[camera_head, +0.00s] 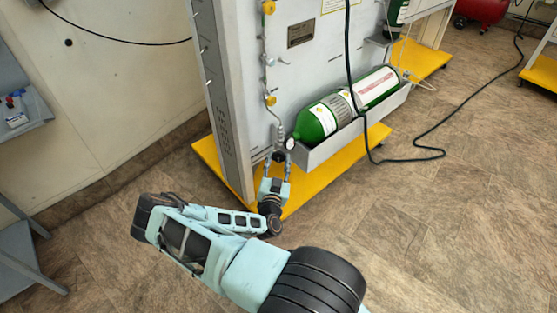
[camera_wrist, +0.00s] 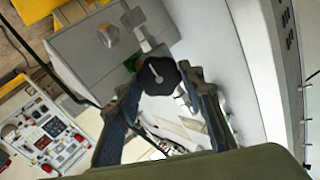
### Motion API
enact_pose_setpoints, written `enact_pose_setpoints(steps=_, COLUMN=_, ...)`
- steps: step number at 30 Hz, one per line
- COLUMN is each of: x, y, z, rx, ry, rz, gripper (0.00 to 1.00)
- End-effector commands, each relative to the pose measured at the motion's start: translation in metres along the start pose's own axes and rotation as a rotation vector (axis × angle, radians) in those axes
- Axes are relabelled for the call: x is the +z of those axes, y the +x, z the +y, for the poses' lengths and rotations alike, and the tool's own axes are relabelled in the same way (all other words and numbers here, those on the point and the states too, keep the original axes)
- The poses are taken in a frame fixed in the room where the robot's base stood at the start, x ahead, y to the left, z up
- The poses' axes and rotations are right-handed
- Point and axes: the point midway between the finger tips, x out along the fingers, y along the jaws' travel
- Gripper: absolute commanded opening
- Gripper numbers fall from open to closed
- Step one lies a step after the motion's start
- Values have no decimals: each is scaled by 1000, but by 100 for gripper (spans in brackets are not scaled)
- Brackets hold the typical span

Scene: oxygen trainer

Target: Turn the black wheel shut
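The black wheel (camera_wrist: 157,76) is a dark, lobed knob with a light pointer-like mark on its face. It sits near the middle of the wrist view, between the two fingertips. In the head view the black wheel (camera_head: 279,156) is a small dark spot low on the panel's pipework. My gripper (camera_head: 275,166) reaches up to it from below, with one finger on each side. In the wrist view my gripper (camera_wrist: 161,78) has its fingers spread around the wheel; I cannot tell whether the tips touch its rim.
A green cylinder (camera_head: 318,120) lies in a grey tray (camera_head: 345,139) right of the wheel. A round gauge (camera_head: 290,143) is close beside the wheel. A yellow base (camera_head: 335,171) lies under the panel. A black cable (camera_head: 430,150) crosses the floor at right.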

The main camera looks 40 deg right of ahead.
Motion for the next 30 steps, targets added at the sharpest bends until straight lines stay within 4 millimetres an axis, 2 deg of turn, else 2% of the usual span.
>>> enact_pose_setpoints(steps=1, x=0, y=0, z=0, rx=0, ry=0, rz=0, gripper=28)
enact_pose_setpoints(steps=6, x=0, y=0, z=0, rx=0, ry=0, rz=0, gripper=12)
enact_pose_setpoints(steps=17, x=-1, y=0, z=0, rx=-1, ry=67, rz=-1, gripper=12)
enact_pose_setpoints(steps=30, x=-1, y=0, z=0, rx=-1, ry=421, rz=-2, gripper=12)
